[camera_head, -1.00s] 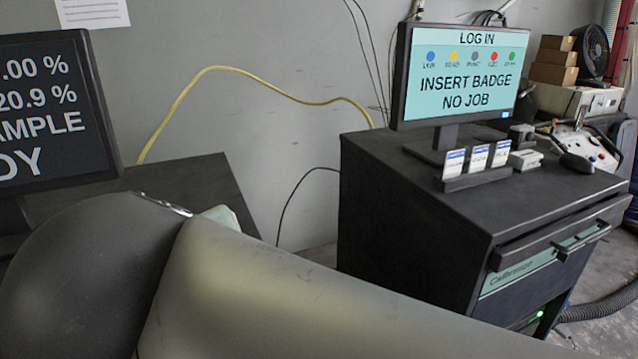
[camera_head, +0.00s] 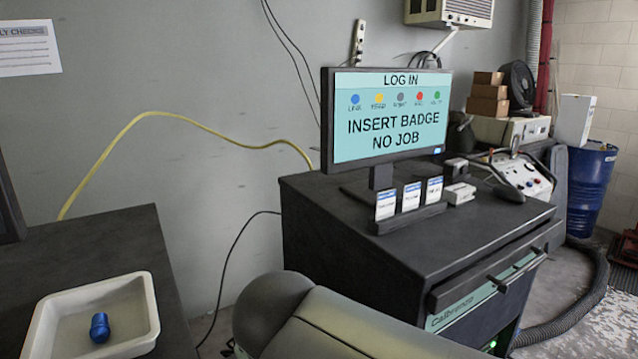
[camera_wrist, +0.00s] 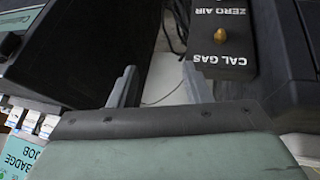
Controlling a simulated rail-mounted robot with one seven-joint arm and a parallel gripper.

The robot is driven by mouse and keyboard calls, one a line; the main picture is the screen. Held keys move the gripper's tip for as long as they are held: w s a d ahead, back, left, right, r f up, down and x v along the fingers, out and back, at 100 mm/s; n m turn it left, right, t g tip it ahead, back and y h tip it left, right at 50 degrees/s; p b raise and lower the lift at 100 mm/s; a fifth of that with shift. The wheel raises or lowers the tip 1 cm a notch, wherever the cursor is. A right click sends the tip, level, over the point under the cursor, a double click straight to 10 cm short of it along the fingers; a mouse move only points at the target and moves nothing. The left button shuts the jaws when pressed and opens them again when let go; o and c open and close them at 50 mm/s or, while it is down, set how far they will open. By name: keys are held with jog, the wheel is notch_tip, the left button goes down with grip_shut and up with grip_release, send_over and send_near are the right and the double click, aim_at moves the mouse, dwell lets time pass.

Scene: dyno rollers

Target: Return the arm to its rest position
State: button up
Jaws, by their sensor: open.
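My gripper (camera_wrist: 160,82) shows in the wrist view with its two grey fingers apart and nothing between them. Behind the gap lie a pale strip and a thin dark cable. In the head view my arm (camera_head: 345,325) crosses the bottom middle, in front of the black console's lower part. My gripper is out of the head view.
A black console (camera_head: 330,215) carries a monitor (camera_head: 390,125), badges in a rack (camera_head: 408,215) and a small device. A white tray (camera_head: 40,330) holding a blue cylinder (camera_head: 99,327) sits on the left bench. A black box marked CAL GAS (camera_wrist: 222,40) is near my right finger.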

jog(key=s+d+f+m+g, duration=0.2)
jog(key=s+d+f+g, duration=0.1)
jog(key=d+f, duration=0.4)
jog(key=s+d+f+m+g, duration=0.3)
jog(key=s+d+f, duration=0.1)
jog(key=d+f, duration=0.4)
jog(key=shift+d+f, duration=0.25)
jog(key=shift+d, duration=1.1)
